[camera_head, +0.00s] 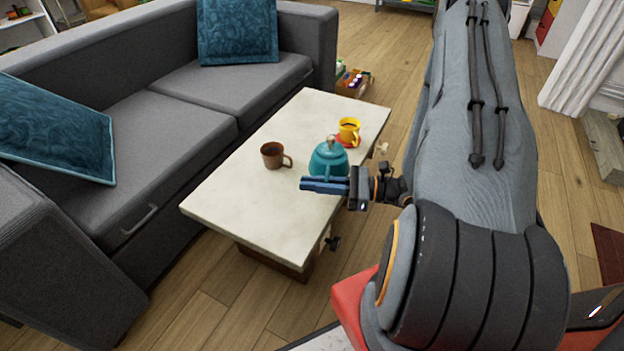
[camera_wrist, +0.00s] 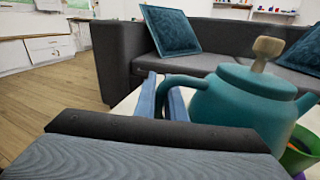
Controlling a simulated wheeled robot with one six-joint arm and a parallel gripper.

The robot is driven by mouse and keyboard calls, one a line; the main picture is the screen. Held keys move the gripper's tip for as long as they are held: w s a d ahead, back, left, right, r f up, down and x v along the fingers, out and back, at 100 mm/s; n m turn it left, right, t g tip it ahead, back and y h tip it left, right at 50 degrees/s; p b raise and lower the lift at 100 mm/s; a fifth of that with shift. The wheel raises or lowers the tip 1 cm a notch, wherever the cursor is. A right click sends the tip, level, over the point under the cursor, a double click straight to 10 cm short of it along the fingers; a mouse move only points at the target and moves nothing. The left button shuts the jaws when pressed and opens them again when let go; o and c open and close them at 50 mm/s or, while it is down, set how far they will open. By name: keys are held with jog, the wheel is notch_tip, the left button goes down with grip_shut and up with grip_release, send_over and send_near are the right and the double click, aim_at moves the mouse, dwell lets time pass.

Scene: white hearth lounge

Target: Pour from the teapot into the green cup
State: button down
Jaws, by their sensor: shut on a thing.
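The teal teapot (camera_head: 328,160) with a pale knob is over the right side of the low table, partly behind my gripper (camera_head: 308,184). In the wrist view, my gripper (camera_wrist: 163,92) has its blue fingers on either side of the handle of the teapot (camera_wrist: 240,105) and is shut on it. The teapot looks upright; I cannot tell whether its base touches the table. The green cup (camera_wrist: 299,157) shows at the lower right of the wrist view, beside the teapot and partly cut off. I do not see it in the head view.
A brown mug (camera_head: 273,156) and a yellow cup (camera_head: 349,129) on a red saucer (camera_head: 342,141) stand on the cream table (camera_head: 230,205). A grey sofa (camera_head: 175,130) lies along its left side. The table's near left part is clear.

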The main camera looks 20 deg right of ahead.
jog(key=shift+f+n, duration=0.3)
jog(key=shift+n, duration=0.3)
notch_tip(320, 180, up, 4)
jog(key=p, duration=0.3)
jog(key=shift+w, duration=0.1)
dwell(1.0)
